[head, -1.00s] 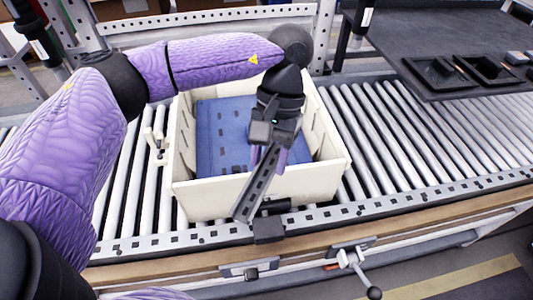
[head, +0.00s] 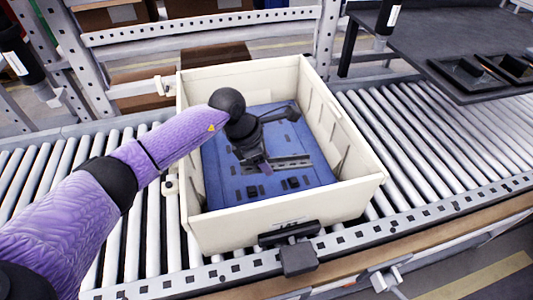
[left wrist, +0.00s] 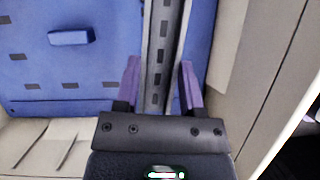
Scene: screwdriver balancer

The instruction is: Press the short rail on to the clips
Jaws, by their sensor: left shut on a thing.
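My left gripper (head: 264,168) reaches down into the cream box and is shut on the short rail (head: 291,162), a grey slotted metal strip. In the left wrist view the rail (left wrist: 160,45) runs between the two purple fingers, pointing away from the gripper. The rail is low over the blue panel (head: 225,165) on the box floor; I cannot tell whether it touches anything. Two small black blocks, possibly clips, (head: 293,183) and (head: 252,190) show in front of the rail. Anything directly under the rail is hidden. My right gripper is not in view.
The cream box (head: 280,213) stands on a roller conveyor (head: 435,130), its walls close around the gripper. A black block (head: 298,258) sits at the conveyor's front edge. A dark table (head: 460,45) with black trays is at the back right.

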